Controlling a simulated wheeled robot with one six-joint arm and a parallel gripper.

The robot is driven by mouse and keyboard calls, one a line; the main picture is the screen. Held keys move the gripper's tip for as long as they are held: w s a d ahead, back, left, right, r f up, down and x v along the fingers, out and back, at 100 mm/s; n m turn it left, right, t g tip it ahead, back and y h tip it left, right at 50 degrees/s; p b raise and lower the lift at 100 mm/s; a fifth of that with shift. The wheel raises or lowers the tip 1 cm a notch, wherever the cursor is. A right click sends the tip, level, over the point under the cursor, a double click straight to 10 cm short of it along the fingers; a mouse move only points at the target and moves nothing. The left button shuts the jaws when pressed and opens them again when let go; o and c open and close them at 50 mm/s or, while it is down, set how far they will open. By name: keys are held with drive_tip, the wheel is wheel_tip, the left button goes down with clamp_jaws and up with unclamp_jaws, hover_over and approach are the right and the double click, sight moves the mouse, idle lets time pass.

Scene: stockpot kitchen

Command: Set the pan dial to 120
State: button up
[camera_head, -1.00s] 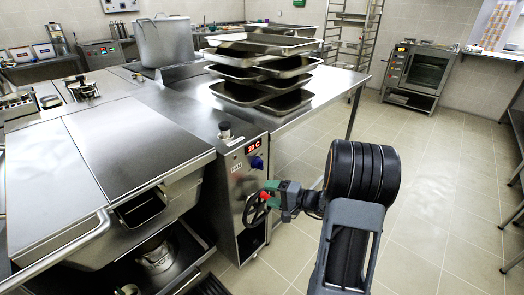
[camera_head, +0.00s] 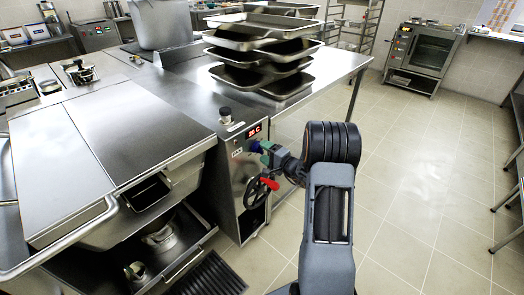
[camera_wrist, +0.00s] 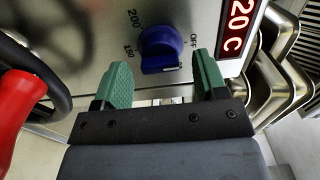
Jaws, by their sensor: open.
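The blue pan dial (camera_wrist: 160,46) is on the steel front panel, with "150", "200" and "OFF" printed around it. A small pale mark shows on its lower edge in the wrist view. The red display (camera_wrist: 238,28) beside it reads 20 C. My gripper (camera_wrist: 162,68) is open, with one green finger on each side of the dial in the wrist view. I cannot tell whether either finger touches it. In the head view my gripper (camera_head: 264,151) is at the panel, and the dial (camera_head: 255,146) is partly hidden behind it.
A black handwheel (camera_head: 250,193) with a red handle (camera_head: 270,184) sits just below the dial and close to my gripper. Stacked steel trays (camera_head: 250,45) stand on the counter above. The tiled floor (camera_head: 410,200) at the right is clear.

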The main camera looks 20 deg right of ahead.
drive_tip(key=shift+x, duration=1.05)
drive_tip(key=c, duration=0.9)
drive_tip(key=shift+o, duration=0.2)
